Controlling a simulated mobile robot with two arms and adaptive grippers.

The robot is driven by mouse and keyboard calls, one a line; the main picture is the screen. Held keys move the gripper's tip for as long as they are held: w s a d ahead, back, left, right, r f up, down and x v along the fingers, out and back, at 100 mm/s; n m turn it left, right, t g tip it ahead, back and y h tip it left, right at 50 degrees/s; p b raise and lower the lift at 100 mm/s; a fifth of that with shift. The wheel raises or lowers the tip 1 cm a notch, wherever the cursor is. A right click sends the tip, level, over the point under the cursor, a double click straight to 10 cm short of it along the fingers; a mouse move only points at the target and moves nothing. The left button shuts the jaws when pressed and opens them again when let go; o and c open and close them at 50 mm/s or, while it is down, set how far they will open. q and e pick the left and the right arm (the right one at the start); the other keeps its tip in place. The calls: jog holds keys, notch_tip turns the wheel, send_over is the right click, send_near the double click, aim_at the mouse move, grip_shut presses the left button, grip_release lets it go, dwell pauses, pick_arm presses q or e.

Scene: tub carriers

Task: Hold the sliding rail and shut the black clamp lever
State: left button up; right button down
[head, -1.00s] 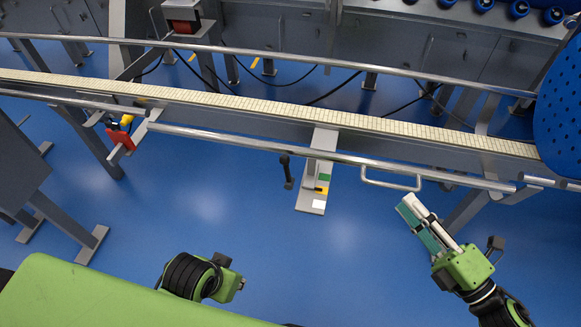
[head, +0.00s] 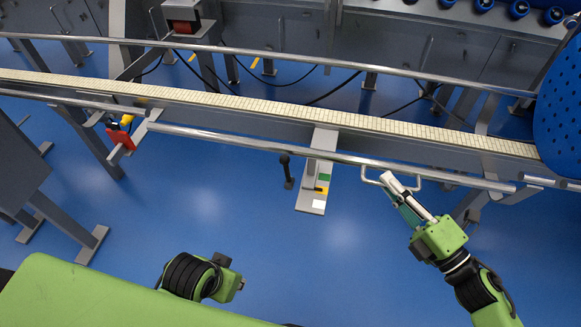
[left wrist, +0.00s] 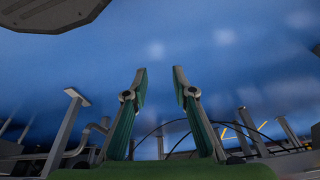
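The sliding rail (head: 330,156) is a long silver tube along the near side of the conveyor, with a loop handle (head: 408,188) below its right part. The black clamp lever (head: 287,171) hangs from a dark knob left of the grey bracket, apart from both grippers. My right gripper (head: 389,183) has its fingertips at the loop handle, overlapping it in the head view; whether they touch or enclose it is unclear. Its fingers overlap, so their opening is hard to judge. My left gripper (left wrist: 159,72) is open and empty in the left wrist view; its fingers are hidden in the head view.
The bracket (head: 318,165) carries green, yellow and white patches. A red and yellow clamp part (head: 120,134) sits on the left bracket. A blue perforated disc (head: 560,110) stands at the right. Blue floor (head: 220,215) is clear before the conveyor.

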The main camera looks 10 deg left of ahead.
pick_arm(q)
jog(key=c, duration=0.5)
jog(key=shift+w+a, duration=0.15)
jog(key=shift+w, duration=0.1)
grip_shut()
jog(key=w+a+r+m+t+y, duration=0.1)
jog(key=w+a+r+m+t, duration=0.3)
jog(key=w+r+m+t, duration=0.55)
jog(key=d+r+m+t+h, duration=0.3)
jog(key=d+r+m+h, duration=0.7)
jog(key=d+m, duration=0.1)
jog(key=shift+s+d+r, duration=0.25)
jog(key=shift+d+r, duration=0.05)
jog(key=shift+d, duration=0.6)
jog(key=shift+m, duration=0.25)
